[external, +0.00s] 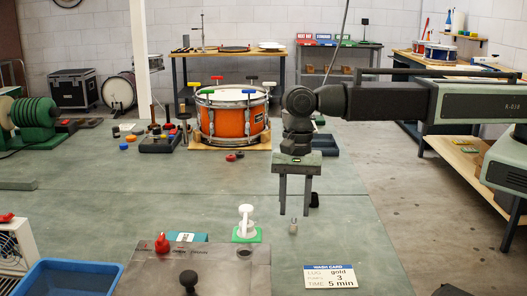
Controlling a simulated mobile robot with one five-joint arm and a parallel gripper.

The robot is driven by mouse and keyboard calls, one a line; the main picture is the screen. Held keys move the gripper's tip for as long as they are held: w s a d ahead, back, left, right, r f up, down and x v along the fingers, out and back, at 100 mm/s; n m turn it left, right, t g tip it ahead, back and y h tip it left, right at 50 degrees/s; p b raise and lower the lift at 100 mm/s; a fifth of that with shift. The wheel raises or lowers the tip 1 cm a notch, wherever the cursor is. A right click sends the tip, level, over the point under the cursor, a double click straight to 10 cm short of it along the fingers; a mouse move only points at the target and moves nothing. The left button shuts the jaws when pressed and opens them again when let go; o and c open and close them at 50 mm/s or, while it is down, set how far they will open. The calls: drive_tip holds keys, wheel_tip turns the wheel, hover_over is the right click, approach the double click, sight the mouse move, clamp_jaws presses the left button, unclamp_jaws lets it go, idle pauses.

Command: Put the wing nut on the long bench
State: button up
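My gripper (295,208) points straight down over the green work surface, its two fingers apart with a clear gap between them. A small grey-beige piece (293,227) stands just below the fingertips; it is too small to tell whether it is the wing nut. A white upright piece on a green base (246,226) stands to the left of my gripper. I cannot tell for sure which bench is the long one: a wood-topped bench (225,51) stands at the back, and another with a lower shelf (455,152) is at the right.
An orange drum (232,118) stands behind my gripper to the left. A grey panel with knobs (205,268), a blue tub (70,279) and a wash card (330,277) are at the front. A white post (140,60) rises at the left. The left middle surface is mostly clear.

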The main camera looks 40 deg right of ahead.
sight(294, 221)
wheel_tip(294, 221, down, 4)
drive_tip(key=shift+a+r+b, duration=0.15)
drive_tip(key=shift+r+b, duration=0.05)
drive_tip(key=shift+b, duration=0.9)
drive_tip(key=shift+r, duration=0.2)
drive_tip(key=shift+c, duration=0.3)
clamp_jaws()
drive_tip(key=shift+r+p, duration=0.1)
drive_tip(key=shift+p, duration=0.2)
drive_tip(key=shift+r+p, duration=0.3)
wheel_tip(294, 221, up, 3)
drive_tip(key=p, duration=0.3)
drive_tip(key=shift+r, duration=0.1)
drive_tip(key=s+d, duration=0.3)
drive_tip(key=d, duration=0.1)
drive_tip(key=s+d, duration=0.4)
drive_tip(key=s+d+r+p, duration=0.1)
drive_tip(key=s+d, duration=0.2)
drive_tip(key=d, duration=0.1)
drive_tip(key=shift+s+d, duration=0.15)
drive_tip(key=shift+d, duration=0.05)
